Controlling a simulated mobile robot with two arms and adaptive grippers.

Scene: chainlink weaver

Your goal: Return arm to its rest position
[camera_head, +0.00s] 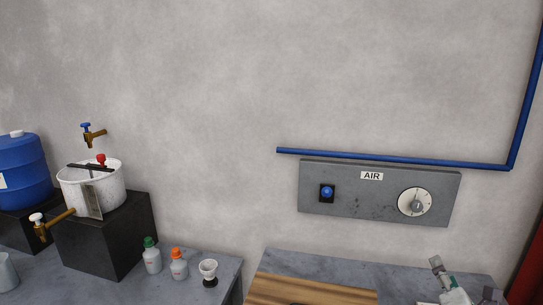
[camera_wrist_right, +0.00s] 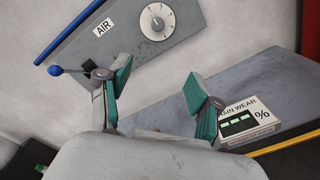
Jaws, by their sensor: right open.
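My right gripper (camera_head: 462,278) shows at the bottom right of the head view, below the air panel, and is partly cut off by the frame. In the right wrist view its two teal-padded fingers (camera_wrist_right: 160,70) stand apart with nothing between them. They point toward the wall and the grey counter. My left gripper and arm are not in view.
A wooden board (camera_head: 310,290), small bottles (camera_head: 152,257), a white pot (camera_head: 105,188) and a blue barrel (camera_head: 25,172) stand left. A CHAIN WEAR box (camera_wrist_right: 245,120) is near the right finger.

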